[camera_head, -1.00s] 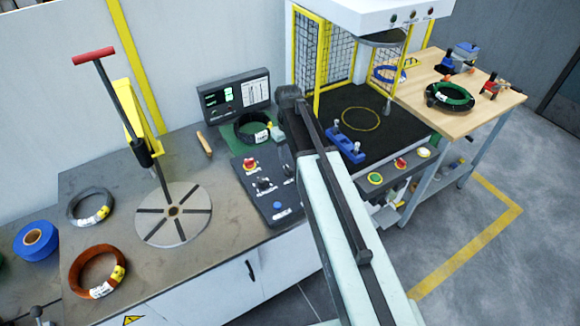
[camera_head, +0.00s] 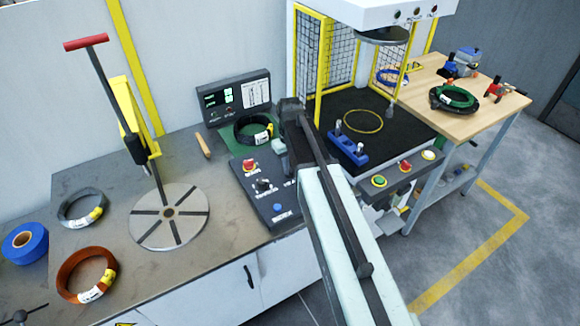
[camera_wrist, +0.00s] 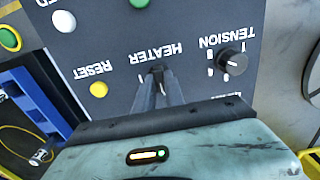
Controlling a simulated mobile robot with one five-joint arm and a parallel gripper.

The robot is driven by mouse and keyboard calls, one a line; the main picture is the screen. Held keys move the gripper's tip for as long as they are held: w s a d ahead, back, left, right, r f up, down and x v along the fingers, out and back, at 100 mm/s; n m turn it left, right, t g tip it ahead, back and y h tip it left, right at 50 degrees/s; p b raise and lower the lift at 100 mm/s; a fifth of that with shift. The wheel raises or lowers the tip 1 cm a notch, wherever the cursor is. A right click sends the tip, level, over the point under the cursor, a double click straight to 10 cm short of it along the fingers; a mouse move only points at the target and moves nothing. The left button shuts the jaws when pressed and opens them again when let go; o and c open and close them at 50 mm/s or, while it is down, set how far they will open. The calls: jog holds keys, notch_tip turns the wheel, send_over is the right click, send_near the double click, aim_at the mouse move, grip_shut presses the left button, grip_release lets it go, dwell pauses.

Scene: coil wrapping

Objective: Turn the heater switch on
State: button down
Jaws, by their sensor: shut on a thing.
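In the wrist view, a dark control panel (camera_wrist: 205,30) has upside-down lettering. The heater switch (camera_wrist: 156,68), a small dark knob by the word HEATER, is mostly covered by my fingertips. My gripper (camera_wrist: 158,76) is shut on this switch. I cannot tell its turned position. In the head view, my pale forearm and dark wrist reach over the bench, and the fingertips and heater switch cannot be made out.
In the wrist view, a tension knob (camera_wrist: 232,60) stands to the right of my fingers and a yellow reset button (camera_wrist: 98,89) to the left. A white button (camera_wrist: 64,20) is farther left. In the head view, a slotted turntable (camera_head: 169,215) stands on the bench.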

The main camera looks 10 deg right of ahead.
jog(key=shift+m, duration=0.3)
jog(key=m, duration=0.3)
jog(key=shift+m, duration=0.3)
jog(key=m, duration=0.4)
jog(key=shift+w+m, duration=0.1)
jog(key=shift+m, duration=0.2)
jog(key=m, duration=0.9)
jog(key=c, duration=1.4)
grip_release()
jog(key=shift+c, duration=0.2)
